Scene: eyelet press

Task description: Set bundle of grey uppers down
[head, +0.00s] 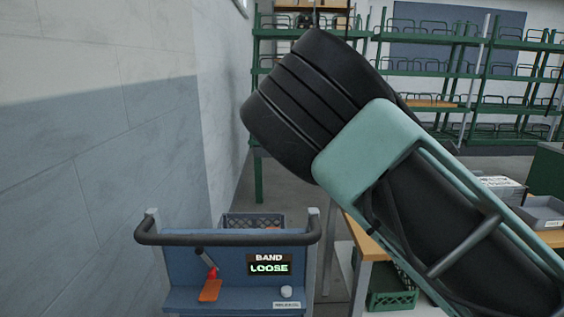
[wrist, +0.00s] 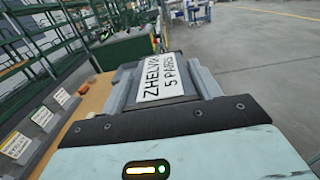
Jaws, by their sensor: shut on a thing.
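The bundle of grey uppers (wrist: 124,92) is in the wrist view, a grey block just ahead of my gripper. A white label (wrist: 164,78) on it reads "ZHELVA" and "5 PAIRS", with part of the first line cut off. A wooden bench top (wrist: 92,100) lies below and to the left of the bundle. I cannot tell whether the bundle touches it. In the head view my arm hides most of the bench, and neither gripper nor held bundle can be made out.
Labelled grey bins (wrist: 62,98) line the bench's left side. Green racks (wrist: 40,35) and a green cabinet (wrist: 125,46) stand beyond. Open floor (wrist: 255,60) lies right. In the head view, a blue cart (head: 225,265) with a "BAND LOOSE" display stands near the left wall.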

